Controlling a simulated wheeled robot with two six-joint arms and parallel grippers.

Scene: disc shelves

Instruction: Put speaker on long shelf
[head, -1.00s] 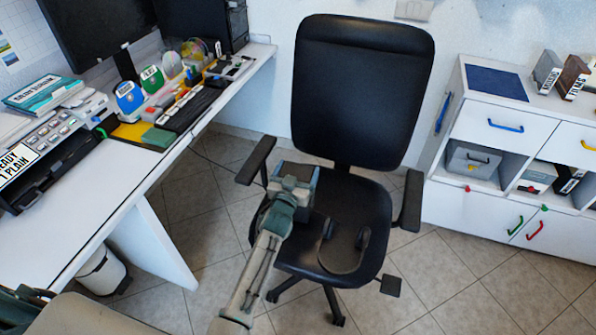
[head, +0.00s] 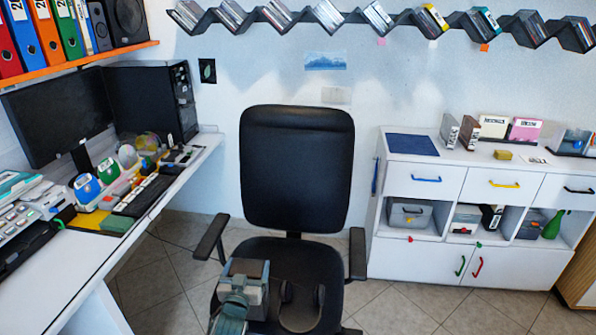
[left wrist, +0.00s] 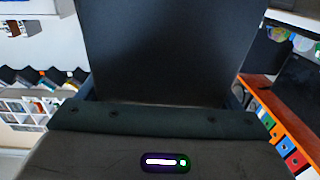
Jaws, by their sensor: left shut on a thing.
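My left gripper (head: 238,300) shows at the bottom of the head view, in front of the chair seat. It is shut on a dark boxy thing (head: 248,268), which looks like a speaker. In the left wrist view the thing's broad dark face (left wrist: 170,50) fills the middle, so its front is hidden. A long orange shelf (head: 75,59) runs along the upper left wall, holding several binders and a black speaker (head: 128,20) at its right end. The orange shelf also shows in the left wrist view (left wrist: 262,88). My right gripper is not in view.
A black office chair (head: 296,170) stands in the middle. The white desk (head: 75,265) at left carries a monitor (head: 60,115), a computer tower (head: 155,100) and clutter. A white cabinet (head: 420,250) stands at right. A zigzag rack (head: 390,18) with disc cases spans the back wall.

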